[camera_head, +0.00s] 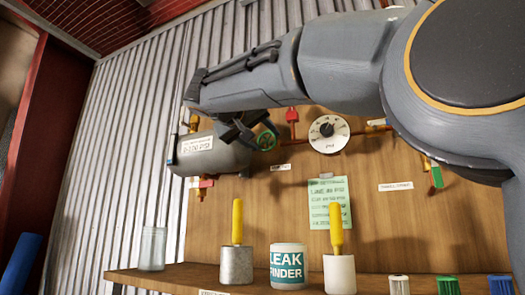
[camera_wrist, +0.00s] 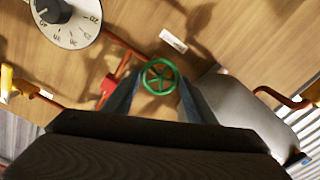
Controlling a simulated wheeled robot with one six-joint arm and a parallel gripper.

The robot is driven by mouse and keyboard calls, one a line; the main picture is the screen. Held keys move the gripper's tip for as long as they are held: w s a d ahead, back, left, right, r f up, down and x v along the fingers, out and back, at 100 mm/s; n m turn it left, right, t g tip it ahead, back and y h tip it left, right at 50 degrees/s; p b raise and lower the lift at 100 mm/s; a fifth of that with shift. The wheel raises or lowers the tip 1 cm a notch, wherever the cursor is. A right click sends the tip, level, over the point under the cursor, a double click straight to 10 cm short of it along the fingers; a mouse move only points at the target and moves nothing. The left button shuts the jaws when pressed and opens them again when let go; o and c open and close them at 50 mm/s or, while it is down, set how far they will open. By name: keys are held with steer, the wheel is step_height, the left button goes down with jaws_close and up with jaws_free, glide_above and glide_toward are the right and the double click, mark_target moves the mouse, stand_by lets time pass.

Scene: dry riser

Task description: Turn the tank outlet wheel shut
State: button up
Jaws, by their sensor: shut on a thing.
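The green tank outlet wheel (camera_head: 266,141) sits at the right end of the grey tank (camera_head: 208,155), in front of the wooden board. In the wrist view the spoked green wheel (camera_wrist: 158,77) stands between my two fingertips. My gripper (camera_wrist: 160,80) is shut on this wheel, one finger on each side of its rim. In the head view my gripper (camera_head: 242,133) reaches the wheel from the left, partly hidden by my arm. The tank (camera_wrist: 238,108) lies right of the wheel in the wrist view. How far the wheel is turned cannot be told.
A round dial gauge (camera_head: 328,134) and a red valve handle (camera_head: 292,115) are close right of the wheel. A green note (camera_head: 330,203) hangs on the board.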

steer(key=m+b, duration=0.3)
steer(key=m, duration=0.1)
steer(key=shift+f, duration=0.2)
steer(key=shift+r+m+b, duration=0.15)
steer(key=shift+m+b, duration=1.1)
steer(key=shift+m, duration=0.45)
steer(key=o, duration=1)
steer(key=shift+d, duration=0.1)
steer(key=shift+o, duration=0.2)
steer(key=shift+s, duration=0.1)
steer(key=p+v, duration=0.1)
steer(key=v, duration=0.6)
steer(key=shift+s, duration=0.3)
